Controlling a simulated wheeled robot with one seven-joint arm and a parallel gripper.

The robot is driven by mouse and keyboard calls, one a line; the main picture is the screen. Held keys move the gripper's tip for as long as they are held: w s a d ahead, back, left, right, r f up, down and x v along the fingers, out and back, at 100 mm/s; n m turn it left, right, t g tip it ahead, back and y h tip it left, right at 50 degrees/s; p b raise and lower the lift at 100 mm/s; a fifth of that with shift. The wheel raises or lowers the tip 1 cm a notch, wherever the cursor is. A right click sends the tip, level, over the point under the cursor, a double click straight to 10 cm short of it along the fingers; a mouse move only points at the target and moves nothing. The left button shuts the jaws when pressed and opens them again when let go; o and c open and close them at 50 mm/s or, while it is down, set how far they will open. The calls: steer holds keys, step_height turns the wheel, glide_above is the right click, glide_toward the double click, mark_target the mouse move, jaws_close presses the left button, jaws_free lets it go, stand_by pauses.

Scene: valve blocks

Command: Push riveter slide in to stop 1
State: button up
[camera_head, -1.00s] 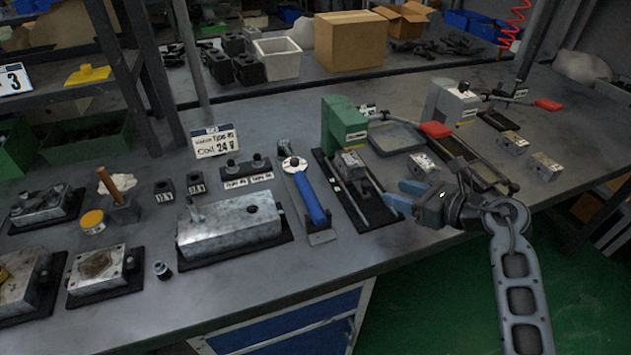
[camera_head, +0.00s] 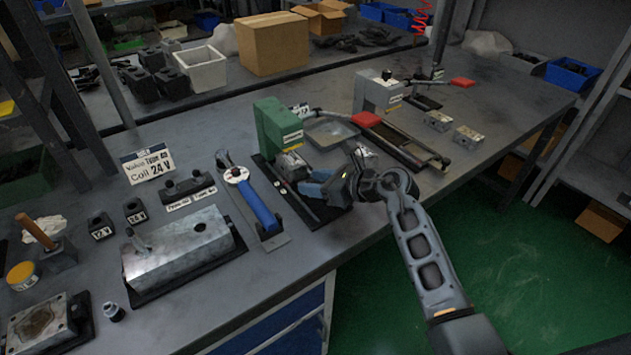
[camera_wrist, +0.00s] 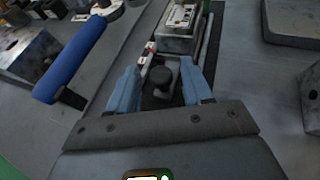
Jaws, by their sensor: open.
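The green riveter (camera_head: 278,125) stands on a long black base at the workbench's middle. A metal block (camera_head: 290,164) sits on its slide, below the green head; it also shows at the top of the wrist view (camera_wrist: 180,22). A dark round knob (camera_wrist: 161,76) stands at the slide's near end. My gripper (camera_head: 312,186) is open over the near end of the base. In the wrist view my gripper (camera_wrist: 160,70) has one blue finger on each side of the knob; I cannot tell whether they touch it. In the head view the gripper hides the knob.
A blue-handled tool (camera_head: 255,203) lies left of the base. A large metal block (camera_head: 178,245) is farther left. A grey press (camera_head: 378,92), a shallow tray (camera_head: 331,134) and a red-ended lever (camera_head: 366,119) are to the right. Green floor lies before the bench.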

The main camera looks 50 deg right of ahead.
steer(key=shift+c, duration=0.5)
jaws_close()
steer(key=shift+s, duration=0.1)
